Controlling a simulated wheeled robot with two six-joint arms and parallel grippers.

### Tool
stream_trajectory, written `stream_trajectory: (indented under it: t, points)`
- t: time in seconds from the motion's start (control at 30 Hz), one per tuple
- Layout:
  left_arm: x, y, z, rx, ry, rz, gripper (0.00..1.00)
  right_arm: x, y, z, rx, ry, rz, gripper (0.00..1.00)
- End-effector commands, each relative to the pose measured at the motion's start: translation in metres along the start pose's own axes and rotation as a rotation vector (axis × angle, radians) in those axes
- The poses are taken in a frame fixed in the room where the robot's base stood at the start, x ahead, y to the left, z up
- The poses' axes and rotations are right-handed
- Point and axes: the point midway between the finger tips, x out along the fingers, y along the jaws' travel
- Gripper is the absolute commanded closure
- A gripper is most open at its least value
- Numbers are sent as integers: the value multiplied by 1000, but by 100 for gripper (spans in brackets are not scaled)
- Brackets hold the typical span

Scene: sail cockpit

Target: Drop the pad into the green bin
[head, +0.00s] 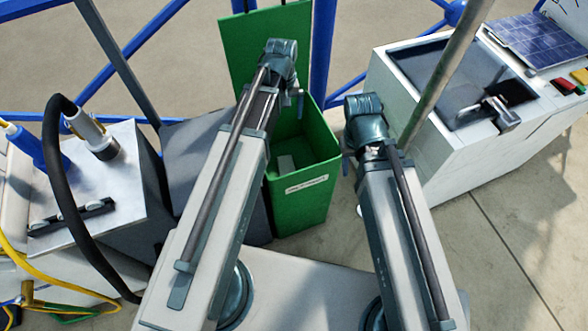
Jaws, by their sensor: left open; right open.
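The green bin (308,205) stands on the floor at the middle of the head view, its lid (237,42) raised behind it. A small pale grey flat piece (286,163) shows inside the bin; it looks like the pad, but I cannot be sure. My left gripper (299,100) is open, largely hidden behind its wrist, near the bin's back edge and above it. My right gripper (347,165) is open, mostly hidden by its own wrist, just right of the bin. I see nothing held in either gripper.
A white sink unit (430,150) with a tap stands at right, with a solar panel (540,40) on it. A metal-topped box (85,185) with hoses is at left. Blue rails and a slanting grey pole (440,75) stand around. Floor shows right of the bin.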

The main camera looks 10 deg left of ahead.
Motion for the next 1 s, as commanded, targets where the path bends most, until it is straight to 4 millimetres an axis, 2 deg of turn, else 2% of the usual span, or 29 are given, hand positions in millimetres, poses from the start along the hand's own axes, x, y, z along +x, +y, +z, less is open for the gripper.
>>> stream_trajectory:
  t: [0.27, 1.0]
  points:
    - [-25, 0, 0, 0, 0, 0, 0, -25, 2, 2, 0, 0, 0, 55]
    - [-130, 0, 0, 0, 0, 0, 0, -130, 12, 8, 1, 0, 0, 55]
